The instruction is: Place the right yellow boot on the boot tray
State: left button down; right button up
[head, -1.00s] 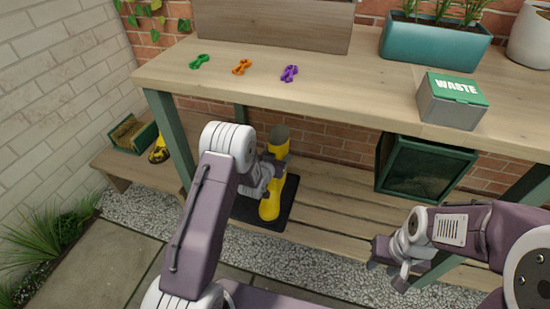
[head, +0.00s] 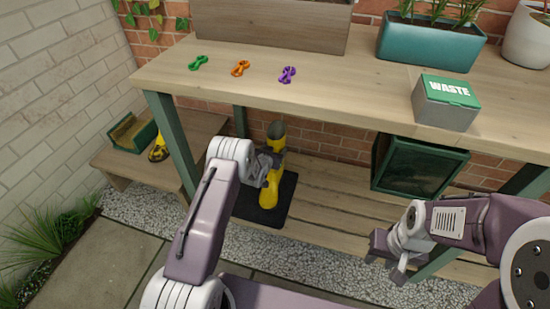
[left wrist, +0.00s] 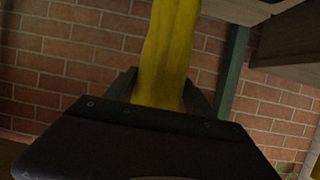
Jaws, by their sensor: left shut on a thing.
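A yellow boot (head: 270,187) stands nearly upright on the black boot tray (head: 284,208), on the slatted lower shelf. My left gripper (head: 268,168) is shut on this boot's shaft; the arm hides part of the boot and tray. In the left wrist view the boot (left wrist: 168,55) rises between the two fingers (left wrist: 160,95). Another yellow boot (head: 159,149), with dark marks, is on the low wooden bench at the left. My right gripper (head: 388,262) hangs at the right in front of the shelf, with nothing visible in it; its finger gap is unclear.
The potting bench top (head: 340,95) overhangs the shelf, with a green leg (head: 170,140) left of my left arm. A green crate (head: 418,168) stands on the shelf at the right. The slats between tray and crate are clear.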

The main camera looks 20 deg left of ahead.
pick_arm(q)
notch_tip(320, 180, down, 4)
jog(key=b, duration=0.2)
jog(key=shift+b, duration=0.35)
jog(key=shift+c, duration=1.6)
grip_release()
